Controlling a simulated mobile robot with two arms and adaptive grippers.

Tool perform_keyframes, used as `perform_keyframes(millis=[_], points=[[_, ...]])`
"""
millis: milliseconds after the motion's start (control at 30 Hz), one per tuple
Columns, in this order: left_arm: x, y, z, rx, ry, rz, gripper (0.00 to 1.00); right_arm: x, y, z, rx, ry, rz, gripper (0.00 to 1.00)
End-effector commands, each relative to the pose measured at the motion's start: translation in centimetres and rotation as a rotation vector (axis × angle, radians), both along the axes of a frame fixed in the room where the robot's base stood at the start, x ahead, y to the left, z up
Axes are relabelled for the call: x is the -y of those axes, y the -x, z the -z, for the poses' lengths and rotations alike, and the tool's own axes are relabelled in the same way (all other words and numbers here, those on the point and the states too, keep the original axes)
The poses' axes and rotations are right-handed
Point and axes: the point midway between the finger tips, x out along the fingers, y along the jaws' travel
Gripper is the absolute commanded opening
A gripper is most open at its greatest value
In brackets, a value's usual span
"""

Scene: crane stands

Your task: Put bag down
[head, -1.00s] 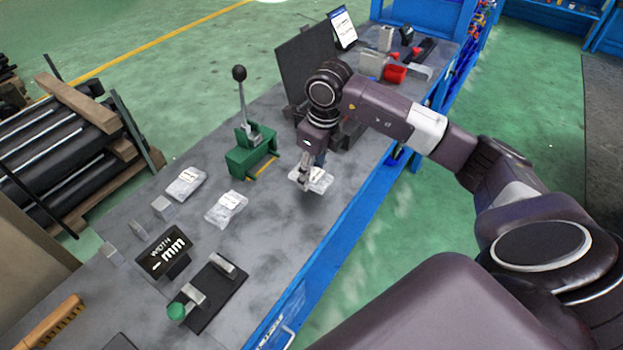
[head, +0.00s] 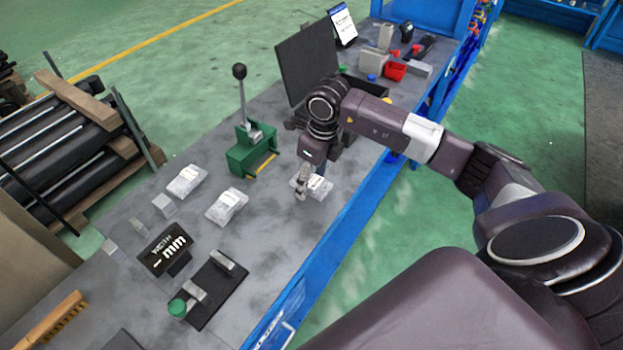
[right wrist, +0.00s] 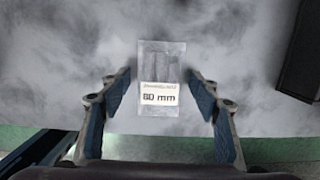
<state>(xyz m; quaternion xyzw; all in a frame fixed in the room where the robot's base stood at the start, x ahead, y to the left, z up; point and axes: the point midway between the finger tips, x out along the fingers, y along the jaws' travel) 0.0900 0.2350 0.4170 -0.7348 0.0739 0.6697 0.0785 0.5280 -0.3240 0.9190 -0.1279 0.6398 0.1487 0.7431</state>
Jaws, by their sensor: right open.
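A clear bag (head: 317,188) with a white label lies on the grey bench near its front blue edge. In the right wrist view the bag (right wrist: 161,75) is labelled "80 mm" and lies ahead of and between my fingers. My right gripper (head: 302,190) is open just beside and above the bag in the head view. In the right wrist view its two blue-padded fingers (right wrist: 162,100) stand wide apart, with gaps on both sides of the bag. Two similar bags lie further left on the bench: one (head: 227,206) and another (head: 187,181). My left gripper is not in view.
A green lever press (head: 250,157) stands behind the bag. A "WIDTH mm" display (head: 165,250) and a black fixture (head: 217,292) are at the front left. A dark screen (head: 307,60) and red bin (head: 395,70) stand at the back right. Bare bench lies left of the gripper.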

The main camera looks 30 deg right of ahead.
Motion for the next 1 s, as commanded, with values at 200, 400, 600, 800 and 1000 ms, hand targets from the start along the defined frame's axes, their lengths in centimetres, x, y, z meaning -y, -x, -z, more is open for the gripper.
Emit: perform_keyframes(millis=[200, 400, 600, 800, 1000], points=[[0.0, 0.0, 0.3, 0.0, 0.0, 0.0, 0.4, 0.1, 0.0, -1.2, 0.005, 0.001, 0.001, 0.57], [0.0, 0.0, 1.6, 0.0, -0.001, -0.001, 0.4, 0.4, 0.5, -5.2, 0.008, 0.002, 0.001, 0.57], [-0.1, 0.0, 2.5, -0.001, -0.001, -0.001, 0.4, 0.6, 1.1, -9.3, 0.006, 0.001, 0.0, 0.57], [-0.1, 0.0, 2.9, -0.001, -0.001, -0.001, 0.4, 0.7, 1.5, -11.6, 0.001, 0.001, 0.0, 0.57], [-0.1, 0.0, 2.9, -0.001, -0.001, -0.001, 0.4, 0.7, 1.7, -12.2, 0.0, 0.0, 0.0, 0.57]])
